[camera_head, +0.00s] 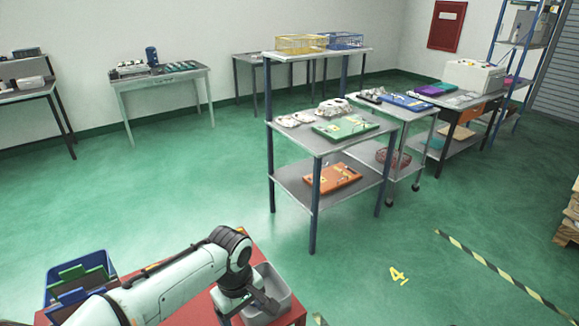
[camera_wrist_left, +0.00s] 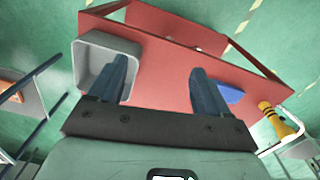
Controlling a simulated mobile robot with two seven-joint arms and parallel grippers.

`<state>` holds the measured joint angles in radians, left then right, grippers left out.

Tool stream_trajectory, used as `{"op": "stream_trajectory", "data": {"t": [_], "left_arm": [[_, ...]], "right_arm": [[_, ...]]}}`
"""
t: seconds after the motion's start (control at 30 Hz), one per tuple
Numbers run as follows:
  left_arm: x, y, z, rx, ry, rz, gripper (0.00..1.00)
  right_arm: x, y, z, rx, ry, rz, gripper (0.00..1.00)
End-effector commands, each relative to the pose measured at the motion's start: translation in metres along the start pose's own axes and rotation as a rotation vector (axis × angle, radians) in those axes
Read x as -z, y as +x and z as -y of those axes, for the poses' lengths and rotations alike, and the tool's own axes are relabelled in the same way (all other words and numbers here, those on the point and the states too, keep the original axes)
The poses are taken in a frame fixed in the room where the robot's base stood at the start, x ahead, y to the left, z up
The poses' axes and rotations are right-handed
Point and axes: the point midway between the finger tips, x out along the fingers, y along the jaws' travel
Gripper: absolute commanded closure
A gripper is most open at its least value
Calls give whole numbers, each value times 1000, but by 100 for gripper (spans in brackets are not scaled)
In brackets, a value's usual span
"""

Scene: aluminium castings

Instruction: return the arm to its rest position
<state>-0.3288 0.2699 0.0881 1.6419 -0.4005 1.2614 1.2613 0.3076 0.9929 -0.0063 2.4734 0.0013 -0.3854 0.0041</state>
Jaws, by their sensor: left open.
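My left arm comes in from the left in the head view, and its gripper (camera_head: 252,303) points down over the red table (camera_head: 194,311) beside a grey bin (camera_head: 283,297). In the left wrist view, the two dark fingers of the gripper (camera_wrist_left: 160,66) stand wide apart with nothing between them but the red table top (camera_wrist_left: 163,93) beyond. The grey bin (camera_wrist_left: 94,42) lies by the left finger, which overlaps its edge in the picture. The bin looks empty there. My right gripper is not in view.
A blue bin (camera_head: 48,288) with green and dark panels stands on the left, close to my arm. Workbenches (camera_head: 150,83) line the back wall. The green floor between is clear.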

Motion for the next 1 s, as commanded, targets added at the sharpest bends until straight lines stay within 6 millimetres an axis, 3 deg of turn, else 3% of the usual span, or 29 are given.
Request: {"op": "stream_trajectory", "data": {"t": [0.03, 0.17, 0.27, 0.4, 0.5, 0.6, 0.73, 0.83, 1.0], "left_arm": [[-1, 46, 1, 19, 46, 52, 22], [-9, 130, 4, -26, 160, 141, 22], [-23, 199, 18, -74, 232, 209, 22], [-56, 293, 58, -158, 299, 279, 22], [-86, 343, 95, -207, 326, 290, 22], [-114, 375, 131, -230, 345, 277, 22], [-140, 394, 165, -232, 368, 252, 22], [-150, 399, 179, -227, 381, 235, 22], [-153, 401, 184, -225, 392, 224, 22]], "right_arm": [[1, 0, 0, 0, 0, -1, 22], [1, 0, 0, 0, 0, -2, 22], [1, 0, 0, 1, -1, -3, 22], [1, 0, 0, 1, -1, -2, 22], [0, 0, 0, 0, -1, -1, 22], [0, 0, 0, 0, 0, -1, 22], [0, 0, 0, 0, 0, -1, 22], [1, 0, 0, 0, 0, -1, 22], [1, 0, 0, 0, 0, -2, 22]]}}
